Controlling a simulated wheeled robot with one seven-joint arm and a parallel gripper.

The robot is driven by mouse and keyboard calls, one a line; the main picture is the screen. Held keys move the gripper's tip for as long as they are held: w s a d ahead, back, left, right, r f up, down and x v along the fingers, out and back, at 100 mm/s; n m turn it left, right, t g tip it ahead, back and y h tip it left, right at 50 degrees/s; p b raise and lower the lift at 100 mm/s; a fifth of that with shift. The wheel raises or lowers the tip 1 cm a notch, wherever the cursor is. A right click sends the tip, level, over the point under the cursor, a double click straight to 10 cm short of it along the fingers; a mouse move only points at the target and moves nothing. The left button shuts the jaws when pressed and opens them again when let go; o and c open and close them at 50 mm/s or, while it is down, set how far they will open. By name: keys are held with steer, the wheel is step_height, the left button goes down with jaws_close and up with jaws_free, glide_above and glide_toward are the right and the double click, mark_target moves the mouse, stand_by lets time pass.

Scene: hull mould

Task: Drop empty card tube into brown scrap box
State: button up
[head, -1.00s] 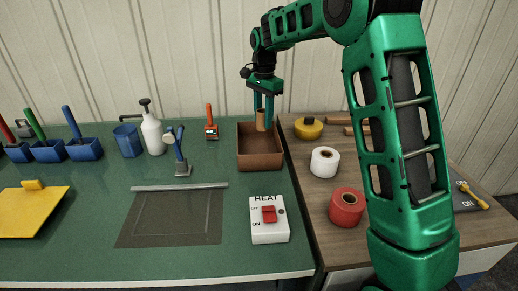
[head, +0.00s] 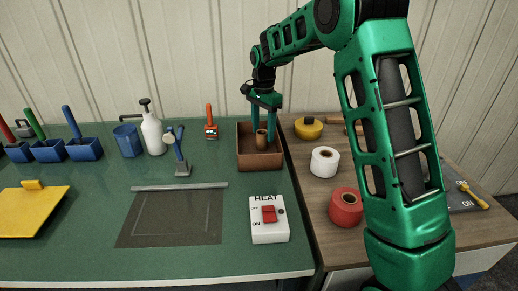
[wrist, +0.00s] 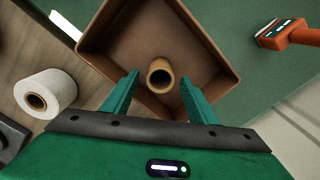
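The card tube (head: 261,140) is a short tan cylinder standing upright inside the brown scrap box (head: 260,161). In the wrist view the tube (wrist: 160,74) shows its open round end, within the walls of the box (wrist: 203,38). My gripper (head: 262,128) is above the box with its two green fingers spread wide. In the wrist view the fingers of my gripper (wrist: 158,92) stand apart on either side of the tube, with a clear gap and nothing held. The tube's base is partly hidden in the head view.
A white roll (head: 325,161) and a red roll (head: 346,207) stand on the wooden table to the right. A yellow roll (head: 308,128) is behind them. A HEAT switch box (head: 269,228) is in front of the scrap box. An orange-handled tool (head: 211,122) stands to its left.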

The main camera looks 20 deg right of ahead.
step_height(320, 180, up, 11)
steer(key=shift+f, duration=0.15)
stand_by(0.6)
steer(key=s+d+r+n, duration=0.1)
steer(key=s+d+n, duration=0.1)
steer(key=s+d, duration=0.7)
steer(key=s+d+n, duration=0.1)
steer(key=s+d, duration=0.4)
steer(key=s, duration=0.8)
steer(key=s+d+f+n, duration=0.1)
steer(key=s+f, duration=0.3)
steer(key=s, duration=0.8)
steer(key=s+d+f+n, duration=0.1)
steer(key=s+f, duration=0.3)
steer(key=s, duration=0.8)
steer(key=shift+s+d+n, duration=0.3)
steer(key=shift+s+n, duration=0.05)
steer(key=shift+n, duration=0.45)
